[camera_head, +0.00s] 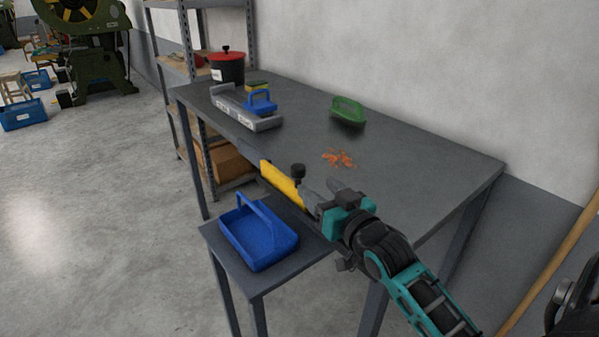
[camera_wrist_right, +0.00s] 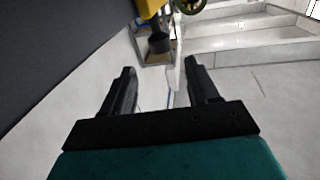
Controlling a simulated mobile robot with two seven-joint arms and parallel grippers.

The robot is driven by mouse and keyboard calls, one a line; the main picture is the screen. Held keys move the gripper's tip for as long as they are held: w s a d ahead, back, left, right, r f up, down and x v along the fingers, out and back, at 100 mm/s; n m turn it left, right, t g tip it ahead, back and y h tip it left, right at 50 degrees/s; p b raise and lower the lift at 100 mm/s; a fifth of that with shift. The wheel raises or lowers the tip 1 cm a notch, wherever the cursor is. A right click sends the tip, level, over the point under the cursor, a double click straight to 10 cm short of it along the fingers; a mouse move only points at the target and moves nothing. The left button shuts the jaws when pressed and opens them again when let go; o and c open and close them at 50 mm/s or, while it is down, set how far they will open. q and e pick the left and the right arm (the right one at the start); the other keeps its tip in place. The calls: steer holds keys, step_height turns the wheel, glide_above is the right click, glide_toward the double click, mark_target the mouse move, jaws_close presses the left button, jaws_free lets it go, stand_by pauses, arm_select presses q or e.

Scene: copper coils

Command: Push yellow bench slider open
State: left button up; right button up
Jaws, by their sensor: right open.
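The yellow bench slider (camera_head: 283,185) runs along the front edge of the grey workbench (camera_head: 400,165). My left gripper is not in view.
A blue basket (camera_head: 258,235) stands on a lower side table below the slider.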

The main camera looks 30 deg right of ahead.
mark_target(302, 173)
steer(key=w, duration=0.6)
steer(key=w+b, duration=0.1)
steer(key=w, duration=0.2)
steer(key=shift+w+d, duration=0.25)
steer(key=shift+d, duration=0.1)
jaws_close()
